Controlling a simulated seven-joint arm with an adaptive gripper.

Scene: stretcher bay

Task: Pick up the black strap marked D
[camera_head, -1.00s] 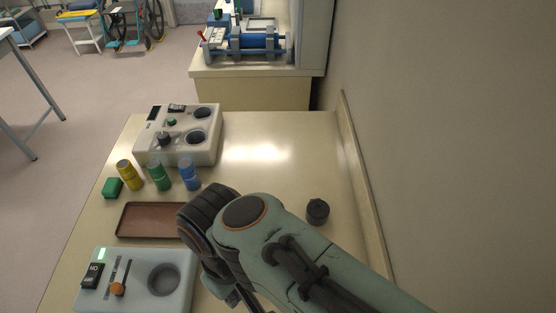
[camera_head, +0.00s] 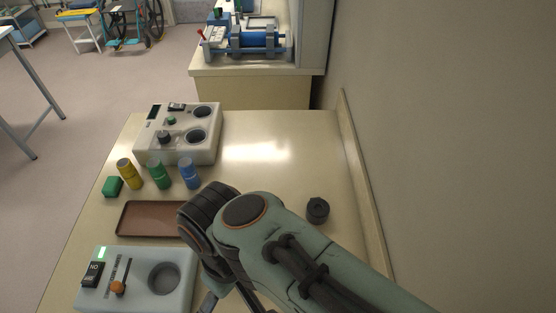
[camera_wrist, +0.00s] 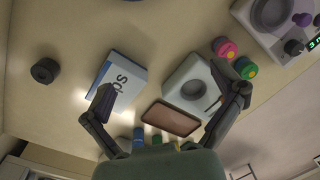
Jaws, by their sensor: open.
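A small black round coil (camera_head: 318,210), which looks like the rolled strap, lies on the table right of my arm in the head view. No letter on it can be read. It also shows at the far left of the wrist view (camera_wrist: 44,70), apart from my fingers. My gripper (camera_wrist: 166,84) is open and empty, its two fingers spread wide above the table. The coil lies outside them, beyond the left finger. In the head view my arm hides most of the gripper.
A white-and-blue box (camera_wrist: 127,72) lies near the left finger. A pale device with a round hole (camera_head: 186,300), a brown tray (camera_head: 150,220) and several coloured cylinders (camera_head: 159,174) stand left of my arm. A second device (camera_head: 150,152) stands further back. A wall edges the right side.

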